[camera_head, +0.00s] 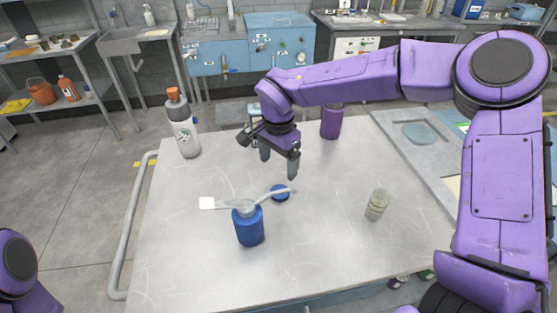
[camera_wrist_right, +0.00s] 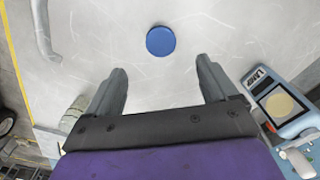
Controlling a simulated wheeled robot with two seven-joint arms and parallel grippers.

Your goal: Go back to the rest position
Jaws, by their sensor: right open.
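My right gripper (camera_head: 279,167) is open and empty above the middle of the table, pointing down. Its two spread fingers also show in the right wrist view (camera_wrist_right: 162,78), with nothing between them. A blue round lid (camera_head: 280,194) lies on the table near the fingertips, apart from them; a blue disc (camera_wrist_right: 160,41) shows beyond the fingers in the wrist view. A blue jar (camera_head: 248,228) stands nearer the front, with a pale long-handled tool (camera_head: 272,196) across its top. Part of my left arm (camera_head: 20,270) shows at the lower left; its gripper is out of frame.
The grey table (camera_head: 320,260) also carries a white bottle with an orange cap (camera_head: 186,135), a purple container (camera_head: 331,122) and a small clear jar (camera_head: 376,205). A metal rail (camera_head: 127,230) runs along the left side. The table's front is mostly clear.

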